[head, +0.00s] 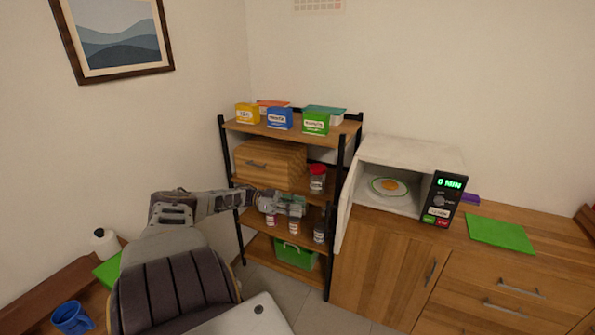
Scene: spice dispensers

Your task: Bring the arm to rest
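My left arm reaches from the lower left to the shelf rack (333,222). Its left gripper (294,204) is at the rack's middle level, just above and in front of a row of small spice jars. One jar with a red label (271,218) stands at the left, another (294,226) in the middle, and a darker jar (319,232) at the right. The gripper is small and partly merges with the things behind it, so its finger opening is unclear. I cannot tell if it touches a jar. My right gripper is not in view.
A wooden drawer box (270,165) and a red-lidded jar (317,180) sit above the gripper; a green bin (295,254) is below. A microwave (398,152), door open, holds a plate with an egg (389,187). A blue mug (72,317) stands lower left.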

